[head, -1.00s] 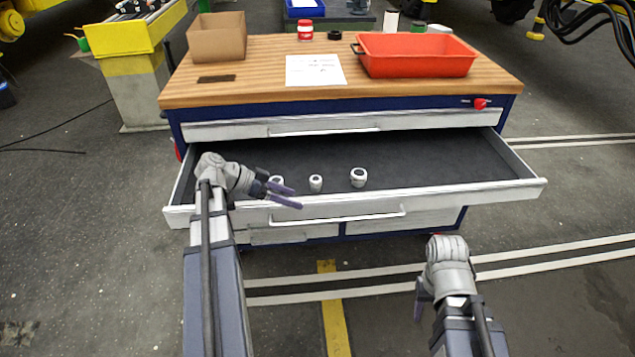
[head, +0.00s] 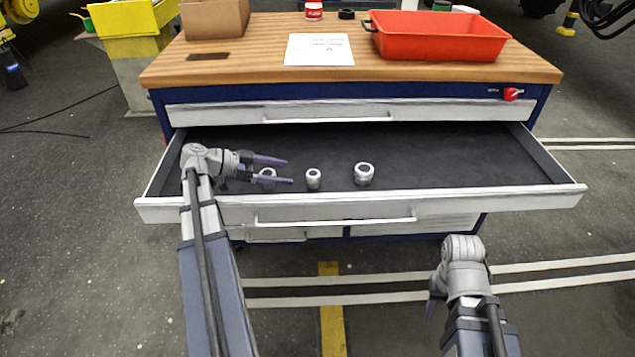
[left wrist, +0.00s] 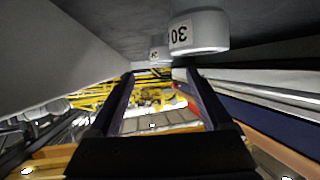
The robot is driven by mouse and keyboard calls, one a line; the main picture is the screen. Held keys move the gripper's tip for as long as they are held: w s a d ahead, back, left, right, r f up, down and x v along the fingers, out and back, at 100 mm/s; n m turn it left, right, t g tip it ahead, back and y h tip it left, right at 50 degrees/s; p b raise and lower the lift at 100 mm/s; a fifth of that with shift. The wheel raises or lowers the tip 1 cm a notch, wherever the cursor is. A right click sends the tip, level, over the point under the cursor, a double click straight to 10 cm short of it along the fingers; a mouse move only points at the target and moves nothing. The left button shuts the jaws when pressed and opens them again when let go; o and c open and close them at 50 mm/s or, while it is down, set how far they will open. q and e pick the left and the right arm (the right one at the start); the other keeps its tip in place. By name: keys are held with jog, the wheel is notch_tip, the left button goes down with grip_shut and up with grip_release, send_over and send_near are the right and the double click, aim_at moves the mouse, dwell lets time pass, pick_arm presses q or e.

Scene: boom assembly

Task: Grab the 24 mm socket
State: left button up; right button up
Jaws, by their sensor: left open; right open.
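Three light-grey sockets stand in the open drawer: a left one (head: 267,173) partly behind my left gripper, a middle one (head: 313,179) and a larger right one (head: 363,174). No size can be read in the head view. My left gripper (head: 288,171) is open and empty, pointing right, by the left socket and short of the middle one. The left wrist view looks upside down: a near socket (left wrist: 200,33) labelled 30 and a farther socket (left wrist: 158,55) show beyond the open fingers (left wrist: 160,75). My right gripper (head: 432,306) is low in front of the cabinet, away from the sockets.
The drawer (head: 450,160) has a dark floor, free at the right, and a raised front edge. The wooden worktop (head: 420,76) above holds a red tray (head: 440,42), a cardboard box (head: 213,20), a paper sheet (head: 319,50) and a red-and-white jar (head: 314,11).

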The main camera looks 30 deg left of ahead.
aim_at(308, 174)
pick_arm(q)
jog(key=shift+w+f, duration=0.35)
jog(key=shift+f, duration=0.15)
jog(key=shift+b+x, duration=0.65)
jog(key=shift+x, duration=0.4)
jog(key=shift+w+d+f, duration=0.1)
jog(key=shift+w+d, duration=0.35)
jog(key=shift+d, duration=0.15)
jog(key=b+x, duration=0.1)
jog(key=x, duration=0.3)
jog(key=shift+w+d, duration=0.1)
pick_arm(e)
jog(key=f, duration=0.3)
jog(key=shift+w, duration=0.3)
pick_arm(q)
jog(key=shift+c, duration=0.3)
grip_shut()
jog(key=shift+r, duration=0.25)
